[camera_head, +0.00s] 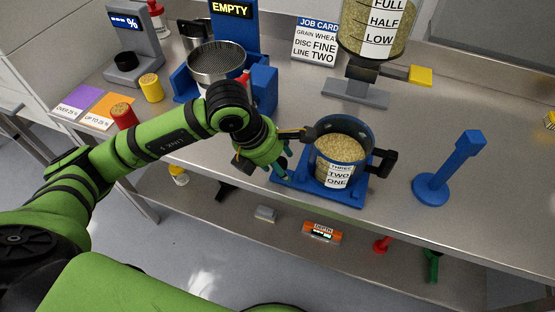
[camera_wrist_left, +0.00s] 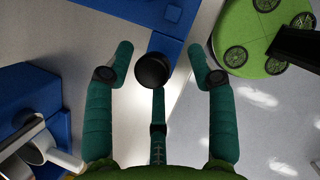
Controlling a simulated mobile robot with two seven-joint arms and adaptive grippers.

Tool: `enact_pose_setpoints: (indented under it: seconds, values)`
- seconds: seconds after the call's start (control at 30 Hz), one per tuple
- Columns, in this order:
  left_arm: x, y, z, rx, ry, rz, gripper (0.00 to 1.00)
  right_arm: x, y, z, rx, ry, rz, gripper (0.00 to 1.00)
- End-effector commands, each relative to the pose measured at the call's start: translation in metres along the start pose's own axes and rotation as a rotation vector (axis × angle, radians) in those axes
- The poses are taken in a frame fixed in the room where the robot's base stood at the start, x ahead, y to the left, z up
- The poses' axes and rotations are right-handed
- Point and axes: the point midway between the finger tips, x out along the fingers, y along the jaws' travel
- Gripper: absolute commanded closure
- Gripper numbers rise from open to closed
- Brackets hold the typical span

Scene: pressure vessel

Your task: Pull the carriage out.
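The blue carriage (camera_head: 345,193) lies flat at the front edge of the bench. A clear dark-rimmed pot of grain (camera_head: 332,152) with a black handle stands upright on it. Part of the blue carriage also shows at the top of the left wrist view (camera_wrist_left: 172,48). A round black knob (camera_wrist_left: 153,72) sits beside it, between the teal fingers of my left gripper (camera_wrist_left: 160,58). The fingers are apart, with gaps on both sides of the knob. In the head view my left gripper (camera_head: 281,166) is at the carriage's left end and hides the knob. My right gripper is out of view.
A blue stand with a sieve (camera_head: 216,62) is behind my left arm. A red jar (camera_head: 123,116) and a yellow jar (camera_head: 151,88) stand to its left. A blue post (camera_head: 447,170) stands right of the pot. A lower shelf (camera_head: 350,247) holds small items. The bench at right is mostly clear.

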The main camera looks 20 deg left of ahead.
Motion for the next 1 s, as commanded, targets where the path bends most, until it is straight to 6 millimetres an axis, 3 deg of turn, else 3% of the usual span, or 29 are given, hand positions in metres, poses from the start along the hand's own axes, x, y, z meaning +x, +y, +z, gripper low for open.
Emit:
enact_pose_setpoints:
  seconds: [0.27, 0.7, 1.0]
  values:
    - [-0.009, 0.003, 0.000, -0.002, -0.001, 0.007, 0.44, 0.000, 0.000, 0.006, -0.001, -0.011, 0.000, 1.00]
    - [-0.095, 0.001, 0.001, 0.001, -0.003, 0.007, 0.44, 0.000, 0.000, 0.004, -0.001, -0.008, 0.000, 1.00]
    - [-0.120, -0.001, 0.000, 0.000, 0.000, 0.003, 0.44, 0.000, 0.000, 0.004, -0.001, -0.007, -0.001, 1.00]
